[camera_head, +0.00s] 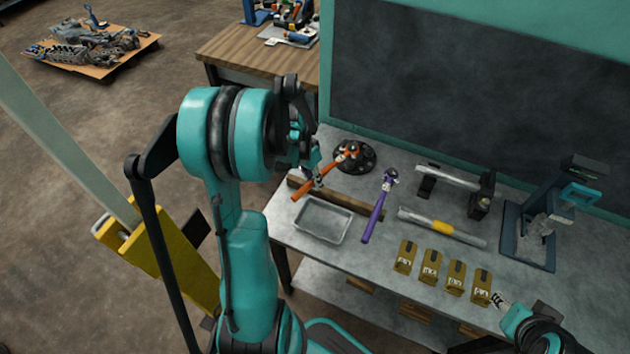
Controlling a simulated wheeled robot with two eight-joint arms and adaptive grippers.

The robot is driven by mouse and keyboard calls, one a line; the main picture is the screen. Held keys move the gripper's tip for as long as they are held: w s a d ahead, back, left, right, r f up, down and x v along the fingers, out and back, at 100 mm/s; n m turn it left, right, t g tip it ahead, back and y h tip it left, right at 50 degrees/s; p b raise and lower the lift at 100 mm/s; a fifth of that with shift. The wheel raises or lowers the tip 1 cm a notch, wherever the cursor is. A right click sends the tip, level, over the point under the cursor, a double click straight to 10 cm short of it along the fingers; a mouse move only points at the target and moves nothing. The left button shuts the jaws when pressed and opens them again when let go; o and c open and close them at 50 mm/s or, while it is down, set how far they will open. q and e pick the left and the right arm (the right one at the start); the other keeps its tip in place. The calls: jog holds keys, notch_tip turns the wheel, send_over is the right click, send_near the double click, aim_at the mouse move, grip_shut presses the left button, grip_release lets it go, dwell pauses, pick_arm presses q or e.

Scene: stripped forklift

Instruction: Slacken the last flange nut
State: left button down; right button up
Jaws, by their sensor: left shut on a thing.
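A round dark flange (367,160) lies on the grey bench near its back left; its nuts are too small to tell apart. An orange-handled wrench (332,168) slants across it, with its head over the flange's left part. My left gripper (317,180) is shut on the wrench's handle; my arm partly hides the fingers. A purple-handled wrench (376,214) lies on the bench to the right of the flange. My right gripper (498,299) is at the bench's front right, near the small brown boxes; its opening is too small to tell.
An empty metal tray (322,237) sits at the bench's front left, before a wooden strip (352,203). Several brown boxes (430,267) stand in a row.

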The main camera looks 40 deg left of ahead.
pick_arm(q)
jog(key=shift+f+b, duration=0.15)
jog(key=shift+b, duration=0.15)
dwell(0.4)
jog(key=shift+a+b+x, duration=0.15)
jog(key=shift+b+x, duration=0.5)
jog(key=shift+x, duration=0.05)
jog(key=shift+a+b+x, duration=0.15)
jog(key=shift+b+x, duration=0.5)
jog(key=shift+x, duration=0.05)
jog(key=shift+s, duration=0.15)
jog(key=shift+r+p, duration=0.2)
jog(key=shift+p, duration=0.1)
jog(key=shift+r, duration=0.3)
jog(key=p+v, duration=0.3)
jog(key=shift+d+r, duration=0.3)
jog(key=shift+r, duration=0.05)
jog(key=shift+f, duration=0.1)
